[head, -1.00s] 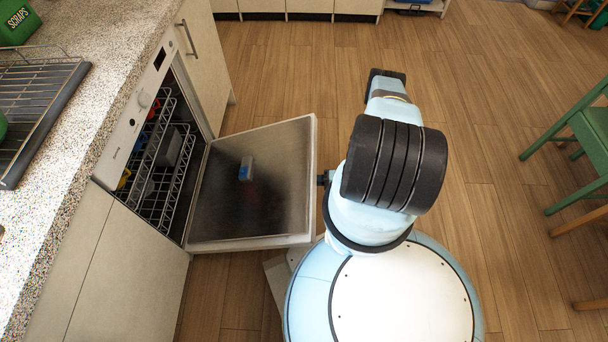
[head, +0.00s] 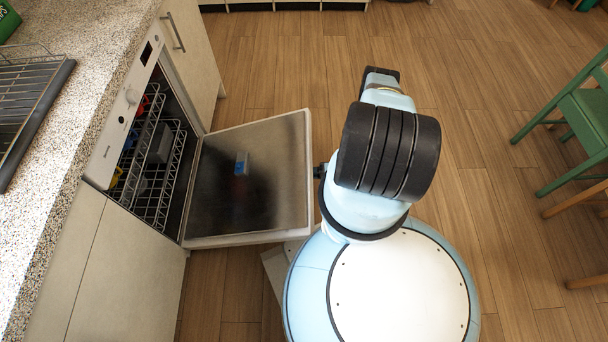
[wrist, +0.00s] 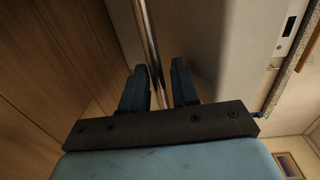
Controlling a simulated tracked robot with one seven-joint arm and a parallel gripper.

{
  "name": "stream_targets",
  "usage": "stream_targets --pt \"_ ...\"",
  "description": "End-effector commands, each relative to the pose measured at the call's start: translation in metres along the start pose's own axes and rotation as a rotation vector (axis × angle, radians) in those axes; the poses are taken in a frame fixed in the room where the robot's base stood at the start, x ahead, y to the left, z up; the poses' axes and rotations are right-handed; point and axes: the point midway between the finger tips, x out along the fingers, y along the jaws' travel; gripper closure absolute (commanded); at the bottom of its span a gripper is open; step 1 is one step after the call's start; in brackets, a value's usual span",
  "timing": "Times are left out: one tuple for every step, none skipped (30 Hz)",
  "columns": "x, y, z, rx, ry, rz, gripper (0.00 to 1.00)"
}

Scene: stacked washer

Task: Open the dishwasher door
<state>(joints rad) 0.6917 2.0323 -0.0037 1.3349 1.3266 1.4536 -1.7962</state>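The dishwasher door (head: 275,185) is swung far down and open, its dark inner face turned up and a small blue-and-white dispenser on it. The dishwasher (head: 122,130) shows its racks inside. My gripper is mostly hidden behind my arm in the head view, with a dark part touching or close to the door's outer edge. In the wrist view my gripper (wrist: 158,80) has its two fingers apart, one on each side of the metal door handle (wrist: 150,40). A gap shows between fingers and bar; contact cannot be told.
A speckled counter (head: 95,100) with a dish rack (head: 30,105) runs along the left. A light cabinet (head: 190,45) stands beyond the dishwasher. A green chair (head: 575,120) is at the right. The wooden floor (head: 470,70) is clear between.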

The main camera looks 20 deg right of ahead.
Motion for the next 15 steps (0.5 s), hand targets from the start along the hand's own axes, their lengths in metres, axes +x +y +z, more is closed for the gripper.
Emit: stream_targets --pt "0.0 0.0 0.001 0.001 -0.001 0.0 0.71" --pt "0.0 0.0 0.001 0.001 -0.001 0.0 0.71" --pt "0.0 0.0 0.001 0.002 -0.002 0.0 0.71" --pt "0.0 0.0 0.002 0.002 -0.002 0.0 0.71" --pt "0.0 0.0 0.002 0.002 -0.002 0.0 0.71" --pt "-0.002 0.0 0.002 0.002 -0.002 0.0 0.71" --pt "-0.003 0.0 0.002 0.002 -0.002 0.0 0.71" --pt "-0.005 0.0 0.002 0.002 -0.001 0.0 0.71" --pt "-0.009 0.001 0.001 0.002 -0.001 0.0 0.71" --pt "-0.013 0.001 0.001 0.002 0.0 0.0 0.71" --pt "-0.017 0.001 0.001 0.002 0.0 0.001 0.71" --pt "-0.024 0.001 0.001 0.002 0.0 0.001 0.71" --pt "-0.029 0.001 0.001 0.002 0.0 0.001 0.71" --pt "-0.035 0.001 0.0 0.002 0.001 0.002 0.71" --pt "-0.043 0.001 0.0 0.001 0.001 0.002 0.71"
